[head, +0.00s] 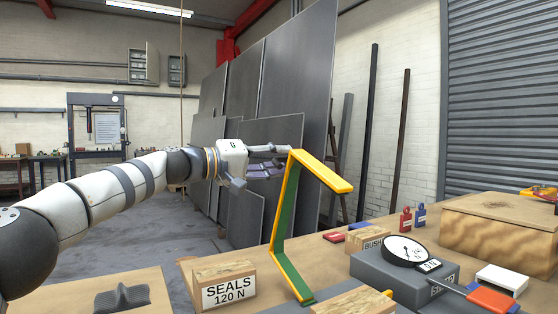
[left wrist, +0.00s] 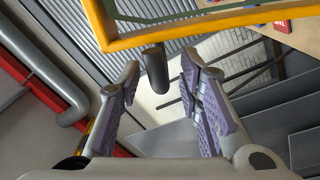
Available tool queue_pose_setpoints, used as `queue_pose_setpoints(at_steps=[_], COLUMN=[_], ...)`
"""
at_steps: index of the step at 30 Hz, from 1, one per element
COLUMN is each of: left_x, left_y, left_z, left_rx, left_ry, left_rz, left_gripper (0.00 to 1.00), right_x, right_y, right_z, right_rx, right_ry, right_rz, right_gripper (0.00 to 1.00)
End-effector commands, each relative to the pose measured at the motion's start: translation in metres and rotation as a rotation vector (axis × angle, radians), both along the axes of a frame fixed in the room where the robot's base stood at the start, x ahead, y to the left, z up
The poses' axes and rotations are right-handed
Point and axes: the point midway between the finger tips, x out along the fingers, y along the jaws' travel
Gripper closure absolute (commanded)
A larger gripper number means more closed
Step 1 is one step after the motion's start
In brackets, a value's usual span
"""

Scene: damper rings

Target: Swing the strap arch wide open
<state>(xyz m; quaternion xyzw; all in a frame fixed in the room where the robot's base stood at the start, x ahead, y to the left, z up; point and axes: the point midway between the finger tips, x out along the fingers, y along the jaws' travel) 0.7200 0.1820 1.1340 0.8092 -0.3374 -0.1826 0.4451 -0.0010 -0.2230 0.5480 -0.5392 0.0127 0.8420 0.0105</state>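The strap arch (head: 289,225) stands up from the bench in the head view, yellow on its outer edge and green on its inner face. Its yellow top bar (head: 320,172) reaches to the right. In the left wrist view its yellow frame (left wrist: 200,24) crosses the top. A short dark grey cylinder (left wrist: 156,70) shows just below that frame, between my fingers; I cannot tell whether it is fixed to the arch. My left gripper (head: 277,161) is beside the arch's upper left corner. It also shows in the left wrist view (left wrist: 158,72), fingers apart, no contact visible. My right gripper is out of view.
A SEALS block (head: 225,285) stands left of the arch's foot. A grey unit with a round dial (head: 404,251), a BUSH block (head: 369,240) and a wooden box (head: 500,228) stand to the right. Tall grey sheets (head: 290,75) lean behind my gripper.

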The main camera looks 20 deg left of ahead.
Motion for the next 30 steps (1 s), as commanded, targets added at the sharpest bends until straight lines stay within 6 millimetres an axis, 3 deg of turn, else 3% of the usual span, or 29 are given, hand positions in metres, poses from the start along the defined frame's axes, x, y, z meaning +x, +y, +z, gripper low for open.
queue_pose_setpoints(at_steps=[5,21,30], left_x=[-0.002,-0.039,-0.042], left_y=[0.002,0.040,0.043], left_z=[0.001,0.002,0.000], left_rx=[0.001,0.000,0.000], left_ry=[-0.001,-0.003,0.000], left_rz=[0.000,0.001,0.000], left_gripper=[0.67,0.67,0.67], right_x=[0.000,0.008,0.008], right_y=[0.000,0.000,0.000], right_z=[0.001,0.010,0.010], right_rx=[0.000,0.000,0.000], right_ry=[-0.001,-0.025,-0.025], right_rz=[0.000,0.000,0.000], right_gripper=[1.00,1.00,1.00])
